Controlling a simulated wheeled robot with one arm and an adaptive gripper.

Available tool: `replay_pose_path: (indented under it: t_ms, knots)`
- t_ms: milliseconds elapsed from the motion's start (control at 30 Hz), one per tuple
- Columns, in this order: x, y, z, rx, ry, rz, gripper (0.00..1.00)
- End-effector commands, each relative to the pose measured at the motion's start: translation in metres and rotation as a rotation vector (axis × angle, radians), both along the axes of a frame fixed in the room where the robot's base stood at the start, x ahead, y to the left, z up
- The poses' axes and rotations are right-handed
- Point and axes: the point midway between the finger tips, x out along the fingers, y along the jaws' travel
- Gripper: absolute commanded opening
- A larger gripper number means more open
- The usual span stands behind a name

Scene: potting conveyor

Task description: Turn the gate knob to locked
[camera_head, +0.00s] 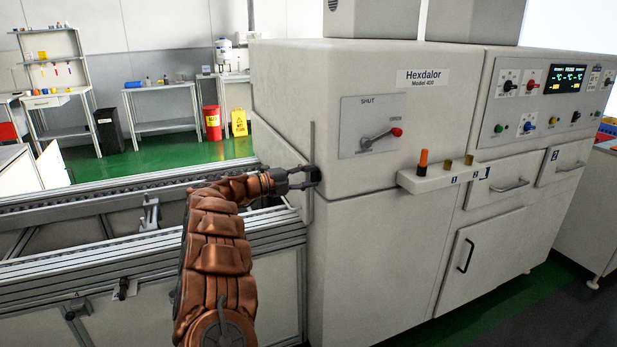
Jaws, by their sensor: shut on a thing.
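The gate knob looks to be the small black piece (314,175) at the left front corner of the big cream machine, beside an upright grey strip (311,140). My gripper (302,178) reaches it from the left, at the end of my copper-coloured arm, with its fingers shut on the knob. The fingers cover part of the knob. Its turned position and any lock marking are too small to read.
The machine (365,240) carries a panel marked SHUT with a red-tipped lever (382,137), right of my gripper. A small shelf (430,180) with an orange-and-black item juts out further right. The conveyor rails (140,190) run to the left.

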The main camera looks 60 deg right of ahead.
Motion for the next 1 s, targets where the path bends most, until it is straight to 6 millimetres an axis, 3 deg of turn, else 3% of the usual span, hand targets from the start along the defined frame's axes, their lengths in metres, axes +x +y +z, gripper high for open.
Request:
replay_pose_path:
  t_ms: [167,200,400,767,1000]
  knots:
    - [0.0,0.0,-0.002,0.003,0.001,-0.002,0.05]
    - [0.0,0.0,-0.002,0.004,0.0,-0.002,0.43]
    - [0.0,0.0,-0.001,0.001,0.0,-0.001,0.64]
    - [0.001,0.002,0.0,0.0,0.0,0.0,0.65]
    - [0.02,0.028,0.0,0.0,0.0,0.005,0.65]
